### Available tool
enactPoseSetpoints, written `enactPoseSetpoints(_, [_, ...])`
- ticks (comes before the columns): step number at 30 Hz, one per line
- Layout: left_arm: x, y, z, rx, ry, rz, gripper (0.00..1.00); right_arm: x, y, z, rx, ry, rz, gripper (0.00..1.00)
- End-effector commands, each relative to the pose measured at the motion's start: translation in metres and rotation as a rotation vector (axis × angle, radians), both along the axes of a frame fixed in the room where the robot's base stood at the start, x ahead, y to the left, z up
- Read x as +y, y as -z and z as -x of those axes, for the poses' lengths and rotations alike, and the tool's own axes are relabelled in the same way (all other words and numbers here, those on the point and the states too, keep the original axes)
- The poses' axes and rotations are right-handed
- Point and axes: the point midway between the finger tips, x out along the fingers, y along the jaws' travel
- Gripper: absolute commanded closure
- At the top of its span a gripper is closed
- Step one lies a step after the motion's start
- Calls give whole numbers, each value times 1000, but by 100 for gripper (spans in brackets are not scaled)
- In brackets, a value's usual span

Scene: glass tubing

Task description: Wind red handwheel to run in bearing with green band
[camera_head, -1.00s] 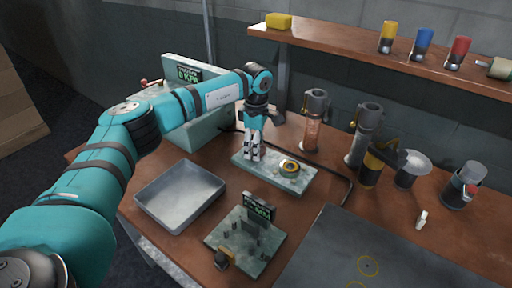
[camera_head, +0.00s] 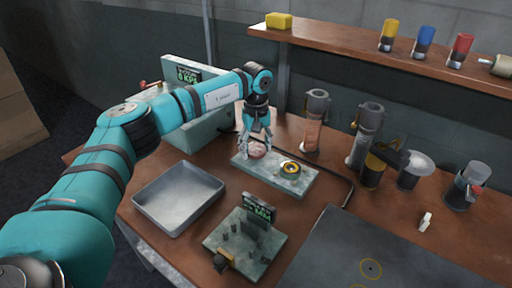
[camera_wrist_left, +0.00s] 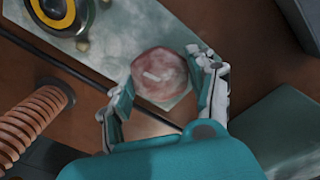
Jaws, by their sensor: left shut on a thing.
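A round, mottled red handwheel (camera_head: 257,149) sits on the left part of a pale flat plate (camera_head: 302,184). It also shows in the left wrist view (camera_wrist_left: 160,75), with a pale bar mark on top. My left gripper (camera_head: 256,154) reaches down over it, with fingers on opposite sides; it is shut on the handwheel. A ring-shaped part with a yellow rim and dark centre (camera_head: 290,168) sits on the same plate, right of the handwheel. It shows at the top left of the left wrist view (camera_wrist_left: 55,14). I cannot make out a green band on it. My right gripper is not in view.
A grey tray (camera_head: 179,197) lies in front and a small display stand (camera_head: 245,241) nearer me. A gauge box (camera_head: 195,105) stands behind my arm. Glass columns (camera_head: 314,121) and clamps stand at the back right. A dark mat (camera_head: 350,245) covers the front right.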

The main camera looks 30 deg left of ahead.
Motion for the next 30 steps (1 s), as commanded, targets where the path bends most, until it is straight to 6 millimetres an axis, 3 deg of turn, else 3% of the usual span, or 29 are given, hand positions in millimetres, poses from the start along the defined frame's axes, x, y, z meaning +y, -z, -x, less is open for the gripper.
enactPoseSetpoints(12, [0,-3,-2,-9,245,1,74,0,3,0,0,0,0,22])
enactPoseSetpoints(30, [0,-3,-2,-9,303,1,74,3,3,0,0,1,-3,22])
